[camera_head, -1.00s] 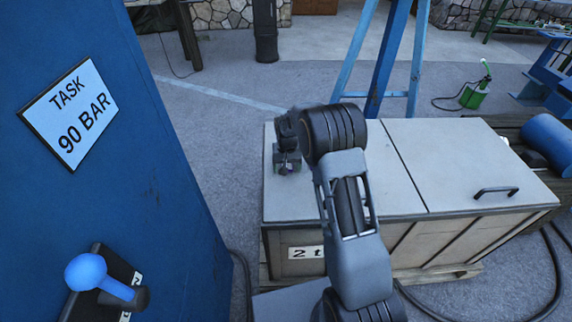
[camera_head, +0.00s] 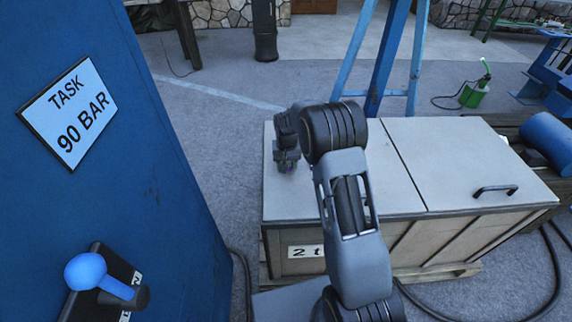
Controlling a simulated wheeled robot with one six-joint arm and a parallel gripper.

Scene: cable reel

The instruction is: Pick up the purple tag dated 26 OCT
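My gripper (camera_head: 288,167) points down at the left part of the grey crate lid (camera_head: 300,196). Its fingers are close together at the lid's surface. A small purple spot, the purple tag (camera_head: 290,169), shows between the fingertips. The fingers hide most of the tag, and its date cannot be read. The gripper looks shut on it, low over the lid.
The crate lid is otherwise bare, with a black handle (camera_head: 496,191) at right. A blue panel (camera_head: 150,190) with a sign and a blue-knobbed lever (camera_head: 88,272) stands at left. Blue frame legs (camera_head: 385,65) rise behind the crate. Dark hoses lie on the floor.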

